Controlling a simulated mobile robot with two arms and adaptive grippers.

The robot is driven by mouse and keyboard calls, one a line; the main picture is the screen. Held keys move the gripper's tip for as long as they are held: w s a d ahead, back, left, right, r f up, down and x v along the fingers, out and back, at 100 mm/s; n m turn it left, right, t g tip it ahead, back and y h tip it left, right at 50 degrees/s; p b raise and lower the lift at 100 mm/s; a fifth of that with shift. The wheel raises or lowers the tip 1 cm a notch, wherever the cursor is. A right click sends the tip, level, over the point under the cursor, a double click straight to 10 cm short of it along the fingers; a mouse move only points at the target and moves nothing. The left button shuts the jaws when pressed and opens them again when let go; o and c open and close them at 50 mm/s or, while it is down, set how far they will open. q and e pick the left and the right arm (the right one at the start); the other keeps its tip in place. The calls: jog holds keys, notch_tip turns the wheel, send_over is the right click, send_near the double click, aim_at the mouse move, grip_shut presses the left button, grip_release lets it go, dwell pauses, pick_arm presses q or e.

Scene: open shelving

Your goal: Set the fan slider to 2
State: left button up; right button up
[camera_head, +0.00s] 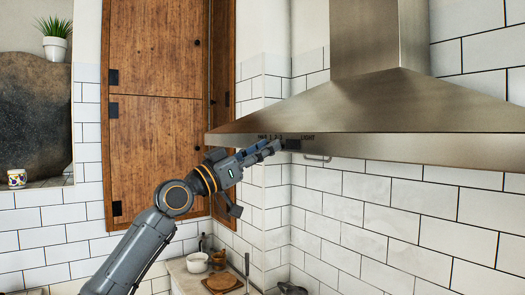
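The steel range hood (400,105) is at the upper right. Its front lip carries small dark markings, a row of figures and the word LIGHT (308,137), on the left part. A small dark control (294,145) sits just below these markings, and I cannot tell whether it is the fan slider or the light control. My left gripper (256,178) is open and empty, with its upper fingertip at the hood's lower edge, just under the figures. That finger hides part of the control area, and I cannot tell whether it touches. The slider's setting cannot be read. My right gripper is not in view.
A thin rail (317,158) hangs under the hood. A wooden cabinet (155,60) stands behind my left arm. The counter below holds a white pot (197,262) and a wooden board (222,282). The tiled wall right of the gripper is clear.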

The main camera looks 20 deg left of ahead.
pick_arm(q)
jog(key=v, duration=1.2)
jog(key=shift+w, duration=0.2)
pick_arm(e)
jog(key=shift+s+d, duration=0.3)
pick_arm(q)
jog(key=shift+a, duration=0.15)
jog(key=shift+f, duration=0.1)
